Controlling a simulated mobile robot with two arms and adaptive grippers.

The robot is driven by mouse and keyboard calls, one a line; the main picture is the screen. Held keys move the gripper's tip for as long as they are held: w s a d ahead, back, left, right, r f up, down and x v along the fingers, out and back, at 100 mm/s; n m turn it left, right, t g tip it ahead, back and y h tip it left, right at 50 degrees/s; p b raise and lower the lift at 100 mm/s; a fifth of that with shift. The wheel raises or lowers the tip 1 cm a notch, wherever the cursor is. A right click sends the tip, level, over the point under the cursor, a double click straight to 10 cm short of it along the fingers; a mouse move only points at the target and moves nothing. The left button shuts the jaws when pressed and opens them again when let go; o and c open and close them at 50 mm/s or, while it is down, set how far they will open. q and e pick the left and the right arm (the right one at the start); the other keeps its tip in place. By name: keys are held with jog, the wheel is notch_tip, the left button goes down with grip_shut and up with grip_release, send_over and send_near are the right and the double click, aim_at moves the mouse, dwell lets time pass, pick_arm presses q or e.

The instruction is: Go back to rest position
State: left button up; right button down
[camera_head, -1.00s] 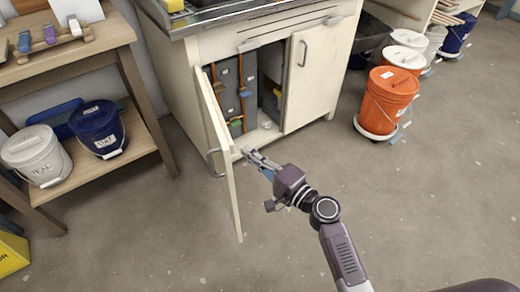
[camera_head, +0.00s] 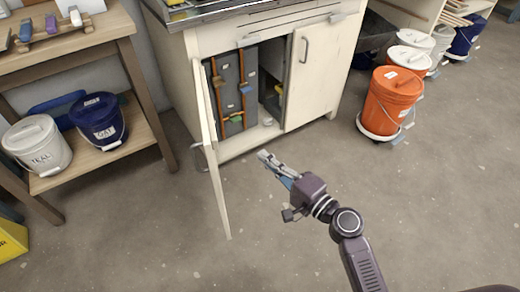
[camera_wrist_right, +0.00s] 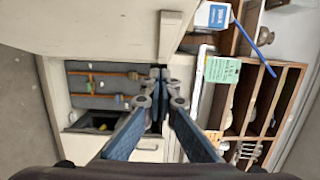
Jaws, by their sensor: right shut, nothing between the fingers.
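My right gripper (camera_head: 268,160) is in front of the white cabinet (camera_head: 318,75), over the bare floor, with its fingers together and nothing between them. In the right wrist view my right gripper (camera_wrist_right: 160,78) points at the cabinet, fingers closed. The cabinet's left door (camera_head: 215,155) stands open, swung out to the left of the gripper and apart from it. The right door is closed. Inside the open side are grey panels with orange strips (camera_head: 232,90). My left gripper does not show.
A wooden shelf (camera_head: 95,165) at left holds a white bucket (camera_head: 38,147) and a dark blue bucket (camera_head: 100,122). An orange bucket (camera_head: 390,100) stands right of the cabinet, with more buckets behind. A yellow object (camera_head: 10,240) is at the lower left. The floor in front is clear.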

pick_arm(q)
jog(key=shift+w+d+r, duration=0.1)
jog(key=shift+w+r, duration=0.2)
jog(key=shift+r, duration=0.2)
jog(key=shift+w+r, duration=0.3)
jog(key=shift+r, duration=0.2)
pick_arm(e)
jog(key=v, duration=0.4)
jog(key=shift+s+a, duration=0.2)
jog(key=shift+s, duration=0.15)
